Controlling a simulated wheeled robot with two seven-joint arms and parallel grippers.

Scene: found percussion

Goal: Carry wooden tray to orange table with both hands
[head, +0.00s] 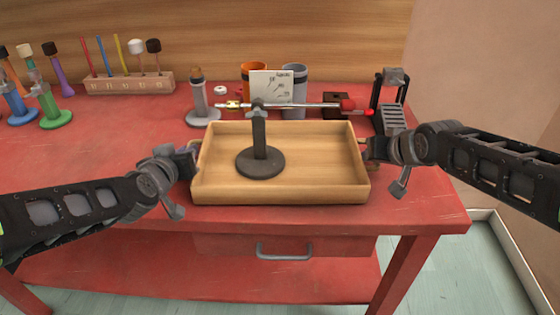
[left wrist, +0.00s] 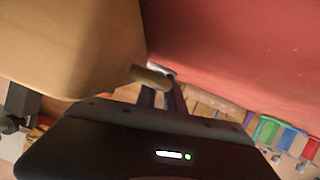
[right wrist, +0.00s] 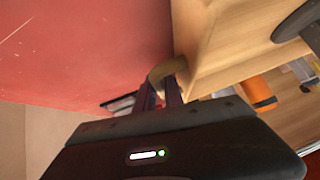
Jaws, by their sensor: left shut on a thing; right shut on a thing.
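The wooden tray (head: 285,191) is a shallow light-wood box at the front of a red table, in the middle of the head view. A dark stand with a round base (head: 260,162) stands upright inside it. My left gripper (head: 191,162) is shut on the tray's left handle, which also shows in the left wrist view (left wrist: 150,77). My right gripper (head: 368,149) is shut on the right handle, which shows in the right wrist view (right wrist: 167,71). Whether the tray touches the tabletop I cannot tell. I see no orange table.
The red table (head: 90,150) has a drawer below. Behind the tray are a grey stand (head: 200,100), an orange cup (head: 254,72), a grey cup (head: 295,90), a card (head: 278,86) and a black rack (head: 390,100). A mallet block (head: 130,84) stands back left.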

